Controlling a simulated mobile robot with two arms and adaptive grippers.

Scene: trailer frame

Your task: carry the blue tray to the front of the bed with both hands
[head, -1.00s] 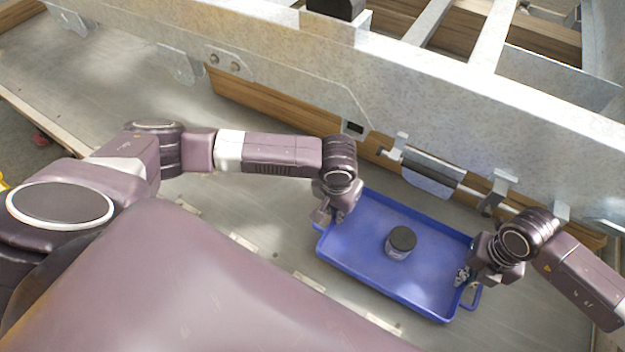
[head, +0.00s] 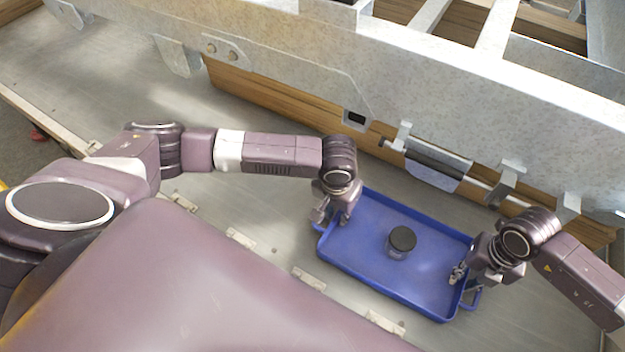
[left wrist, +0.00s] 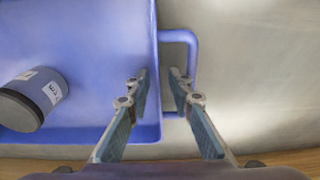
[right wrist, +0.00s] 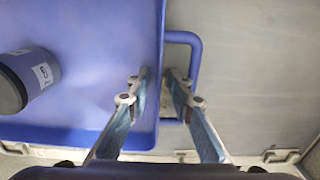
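The blue tray (head: 350,258) is at the lower right of the head view, with a dark-lidded jar (head: 401,241) standing in it. My left gripper (head: 325,218) is at the tray's left end. In the left wrist view its fingers (left wrist: 160,82) straddle the tray's end wall, one inside, one in the handle (left wrist: 193,60) opening. My right gripper (head: 462,272) is at the right end. The tray looks roughly level. Its height above the grey surface is hard to tell.
The grey metal bed (head: 150,95) has free room at the left. A galvanized beam (head: 290,65) with wooden planks (head: 270,108) runs behind the tray. A latch bar (head: 435,165) and brackets stick out close to the tray's far side. Hinges (head: 308,279) lie in front.

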